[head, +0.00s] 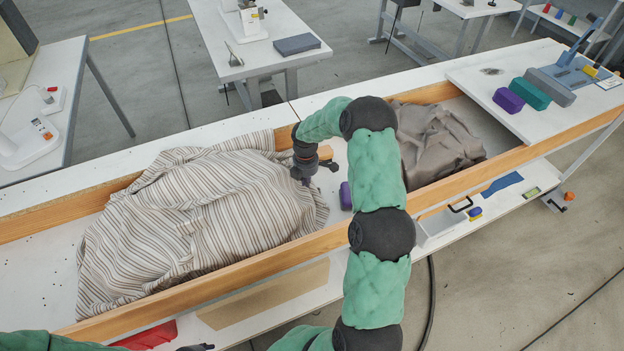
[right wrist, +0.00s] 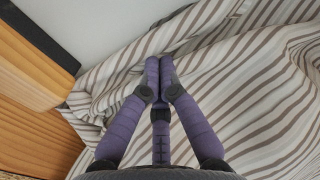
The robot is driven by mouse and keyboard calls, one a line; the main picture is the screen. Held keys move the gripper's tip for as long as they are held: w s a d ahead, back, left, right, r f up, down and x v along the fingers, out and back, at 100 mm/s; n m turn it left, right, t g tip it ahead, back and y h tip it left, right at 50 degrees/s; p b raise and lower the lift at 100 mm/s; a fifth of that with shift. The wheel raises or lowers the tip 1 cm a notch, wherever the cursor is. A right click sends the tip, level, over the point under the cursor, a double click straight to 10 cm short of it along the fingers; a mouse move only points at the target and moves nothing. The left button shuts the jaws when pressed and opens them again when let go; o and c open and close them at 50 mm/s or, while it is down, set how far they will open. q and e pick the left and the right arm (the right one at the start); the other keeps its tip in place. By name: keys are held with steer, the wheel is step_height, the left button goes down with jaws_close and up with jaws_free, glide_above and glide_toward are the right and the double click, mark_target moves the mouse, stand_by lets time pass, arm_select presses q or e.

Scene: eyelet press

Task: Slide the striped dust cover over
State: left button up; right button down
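The striped dust cover (head: 185,225), cream with grey-brown stripes, lies rumpled and raised in the left part of the long wood-railed bench, hiding whatever is under it. My right gripper (head: 308,172) is at its right edge. In the right wrist view, the purple fingertips (right wrist: 159,68) are together on the cover (right wrist: 240,85), and folds gather at them; the gripper looks shut on the cloth. Of my left gripper, only a dark bit (head: 197,347) shows at the bottom edge; its fingers cannot be made out.
A plain grey-brown cloth (head: 435,143) lies heaped further right between the same rails. A purple object (head: 345,196) stands beside my right arm. Purple, green and grey blocks (head: 530,93) sit on the right-hand board. The front wooden rail (head: 230,272) edges the bench.

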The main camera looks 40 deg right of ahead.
arm_select(q)
steer(key=shift+f, duration=0.25)
arm_select(e)
steer(key=shift+w+a, duration=0.2)
steer(key=shift+a, duration=0.55)
